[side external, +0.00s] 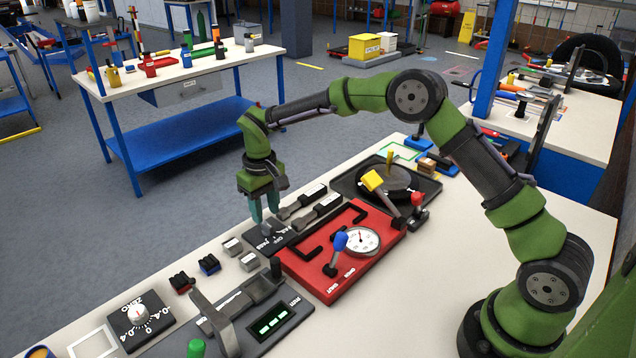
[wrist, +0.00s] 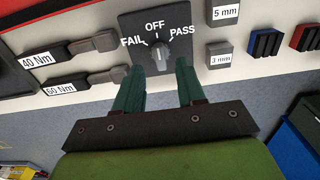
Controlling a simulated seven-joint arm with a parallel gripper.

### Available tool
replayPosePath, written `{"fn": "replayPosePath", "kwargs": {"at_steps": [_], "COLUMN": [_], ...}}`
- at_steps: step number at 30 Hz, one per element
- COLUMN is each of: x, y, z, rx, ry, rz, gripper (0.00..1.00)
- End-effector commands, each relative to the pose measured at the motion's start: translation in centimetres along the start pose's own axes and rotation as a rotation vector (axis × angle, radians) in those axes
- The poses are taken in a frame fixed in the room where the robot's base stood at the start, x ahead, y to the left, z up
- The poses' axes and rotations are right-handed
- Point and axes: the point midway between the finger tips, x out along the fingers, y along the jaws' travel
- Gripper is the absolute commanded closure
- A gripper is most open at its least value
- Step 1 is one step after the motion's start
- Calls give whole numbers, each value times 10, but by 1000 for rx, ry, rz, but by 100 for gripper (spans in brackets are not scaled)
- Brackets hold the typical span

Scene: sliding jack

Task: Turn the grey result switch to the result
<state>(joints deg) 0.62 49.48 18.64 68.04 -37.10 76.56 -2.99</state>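The grey result switch (wrist: 160,54) sits on a dark plate (wrist: 136,22) marked FAIL on the left, OFF at the top and PASS on the right in the wrist view. Its knob seems to point to OFF. My gripper (wrist: 160,68) is open, with its two green fingers apart. In the wrist view the fingertips appear just below the knob, one to each side; I cannot tell if they touch it. In the side view my gripper (side external: 265,216) points down over the switch plate (side external: 272,240), and the fingers partly hide it.
Wrenches labelled 40 Nm (wrist: 72,50) and 60 Nm (wrist: 84,84) lie beside the plate. Blocks marked 5 mm (wrist: 224,14) and 3 mm (wrist: 219,54) are on the other side. A red gauge fixture (side external: 310,275) and a green display (side external: 270,322), unreadable here, stand nearby.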

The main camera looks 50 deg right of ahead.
Motion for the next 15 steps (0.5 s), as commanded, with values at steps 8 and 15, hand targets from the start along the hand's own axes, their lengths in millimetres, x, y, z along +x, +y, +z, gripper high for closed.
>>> {"fn": "replayPosePath", "kwargs": {"at_steps": [8, 15], "x": [33, 37], "y": [0, 0], "z": [0, 0], "rx": [-2, -1], "ry": [-1, 1], "rz": [0, 0], "gripper": [61, 61]}}
